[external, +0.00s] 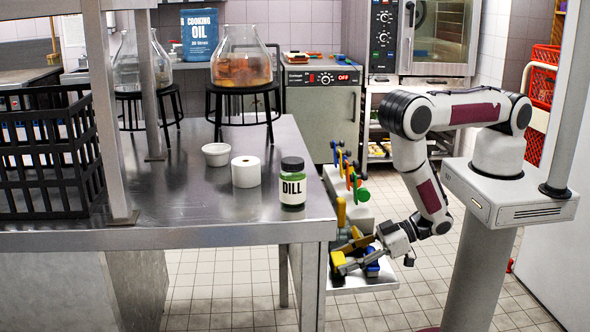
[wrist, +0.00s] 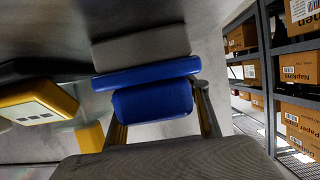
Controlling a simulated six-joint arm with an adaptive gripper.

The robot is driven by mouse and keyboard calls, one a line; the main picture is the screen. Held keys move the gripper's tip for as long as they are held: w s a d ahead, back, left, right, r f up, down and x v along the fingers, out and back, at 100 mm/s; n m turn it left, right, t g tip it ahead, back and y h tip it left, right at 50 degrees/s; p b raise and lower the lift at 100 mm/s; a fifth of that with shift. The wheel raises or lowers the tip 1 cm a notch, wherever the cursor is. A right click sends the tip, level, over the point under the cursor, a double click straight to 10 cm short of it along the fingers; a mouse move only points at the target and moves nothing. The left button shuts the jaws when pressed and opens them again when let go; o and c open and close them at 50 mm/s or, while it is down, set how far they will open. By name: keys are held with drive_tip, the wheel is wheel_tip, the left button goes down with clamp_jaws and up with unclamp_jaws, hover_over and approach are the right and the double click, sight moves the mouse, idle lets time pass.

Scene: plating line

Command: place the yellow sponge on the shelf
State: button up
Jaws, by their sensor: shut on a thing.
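My gripper (external: 350,264) is low beside the right end of the steel table. In the wrist view its fingers (wrist: 163,125) are closed around a blue block (wrist: 152,100). A blue piece (external: 373,269) also shows by the gripper in the external view. Yellow pieces show near the gripper (external: 338,258); in the wrist view a yellow thing with a pale, dark-marked face (wrist: 42,104) is left of the fingers. I cannot tell whether it is the sponge. A low white ledge (external: 375,283) lies under the gripper. Dark shelving (wrist: 283,48) stands at right in the wrist view.
The steel table (external: 200,205) holds a dill jar (external: 292,185), a white roll (external: 245,172), a small bowl (external: 216,154) and a black crate (external: 45,160). Coloured handles (external: 352,178) stand close above the ledge. Boxes (wrist: 296,92) fill the shelving. Floor at front is clear.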

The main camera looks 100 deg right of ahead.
drive_tip(key=shift+f, duration=0.5)
drive_tip(key=o, duration=1.1)
drive_tip(key=shift+s, duration=0.1)
drive_tip(key=shift+s+r, duration=0.3)
drive_tip(key=shift+s, duration=0.35)
drive_tip(key=shift+s+r, duration=0.6)
drive_tip(key=shift+r, duration=3.15)
